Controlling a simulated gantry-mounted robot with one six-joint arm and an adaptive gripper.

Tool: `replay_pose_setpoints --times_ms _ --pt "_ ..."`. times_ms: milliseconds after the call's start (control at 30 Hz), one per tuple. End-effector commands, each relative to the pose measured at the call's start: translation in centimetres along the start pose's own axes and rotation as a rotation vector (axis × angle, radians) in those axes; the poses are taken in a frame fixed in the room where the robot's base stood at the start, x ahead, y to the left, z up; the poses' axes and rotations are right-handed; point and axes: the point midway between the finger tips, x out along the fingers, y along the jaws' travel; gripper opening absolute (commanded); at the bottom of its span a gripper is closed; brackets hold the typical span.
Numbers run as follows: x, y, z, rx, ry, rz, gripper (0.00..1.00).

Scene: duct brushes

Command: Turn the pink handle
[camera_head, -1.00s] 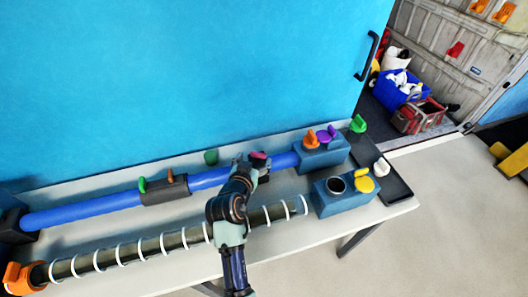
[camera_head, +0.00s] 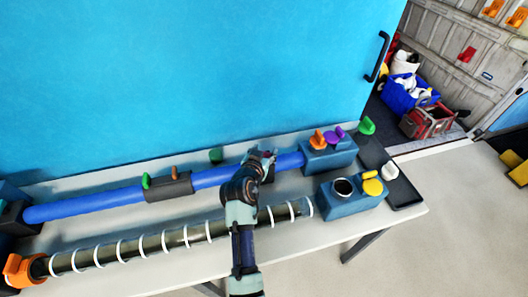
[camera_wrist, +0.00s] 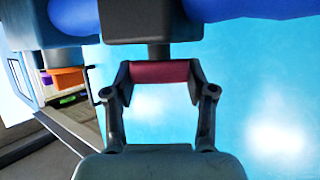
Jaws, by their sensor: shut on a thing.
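The pink handle (camera_wrist: 160,71) shows in the wrist view as a dark pink bar below a dark stem and grey block. My gripper (camera_wrist: 160,78) is shut on it, with one finger against each end. In the head view my gripper (camera_head: 263,157) is at the blue pipe (camera_head: 90,207), at the dark block on its right part. There my gripper hides the pink handle.
A grey block with green and orange handles (camera_head: 168,186) sits further left on the pipe. A ringed dark tube (camera_head: 150,244) lies in front. Blue blocks (camera_head: 328,156) with coloured knobs and a black tray (camera_head: 405,190) stand at right.

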Motion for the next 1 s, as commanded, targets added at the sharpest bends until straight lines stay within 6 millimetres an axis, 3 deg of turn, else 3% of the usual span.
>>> replay_pose_setpoints --times_ms 267,1000 --pt "-0.16 0.16 -0.32 -0.017 -0.003 -0.042 0.20" --pt "0.16 0.13 0.23 -0.182 0.003 -0.442 0.20"
